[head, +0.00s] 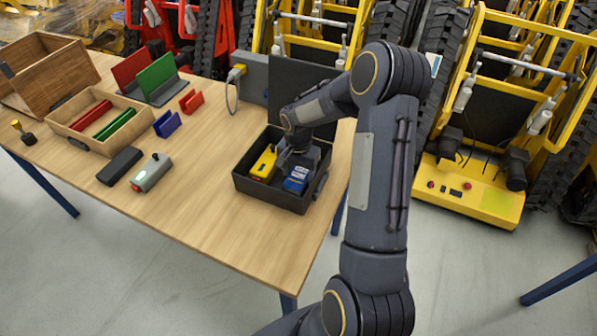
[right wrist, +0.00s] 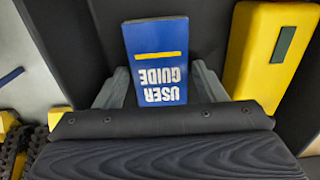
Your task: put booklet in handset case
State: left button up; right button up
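The blue booklet (head: 296,180), marked USER GUIDE, is inside the open black handset case (head: 270,195) on the wooden table, at the right of its tray. It also shows in the right wrist view (right wrist: 158,62), slightly tilted. My right gripper (head: 292,164) reaches down into the case. In the right wrist view its two fingers (right wrist: 160,75) flank the booklet and appear closed on its side edges. The yellow handset (head: 263,163) lies in the left part of the case, beside the booklet; it also shows in the right wrist view (right wrist: 270,55). My left gripper is out of view.
A grey box (head: 252,75) with a cable stands behind the case. A wooden tray (head: 80,140) with red and green pieces, a black block (head: 119,166) and a grey device (head: 151,172) are on the left. The table front between them and the case is clear.

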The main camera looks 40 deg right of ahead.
aim_at(299, 175)
jog(key=shift+o, duration=0.7)
jog(key=shift+r+p, duration=0.3)
jog(key=s+a+r+n+t, duration=0.1)
jog(key=s+a+r, duration=0.1)
jog(key=r, duration=0.7)
jog(key=s+a+r+n, duration=0.2)
jog(key=s+a+r, duration=0.1)
jog(key=r, duration=0.6)
jog(key=s+a+r+n+t+y, duration=0.1)
jog(key=s+a+n+t+y, duration=0.1)
jog(key=s+a+n, duration=0.2)
jog(key=s+a+n+t+y, duration=0.1)
jog(key=s+a+n, duration=0.3)
jog(key=s+a, duration=0.5)
jog(key=shift+s+r+t+y, duration=0.4)
jog(key=shift+s+t, duration=0.4)
jog(key=shift+s, duration=1.45)
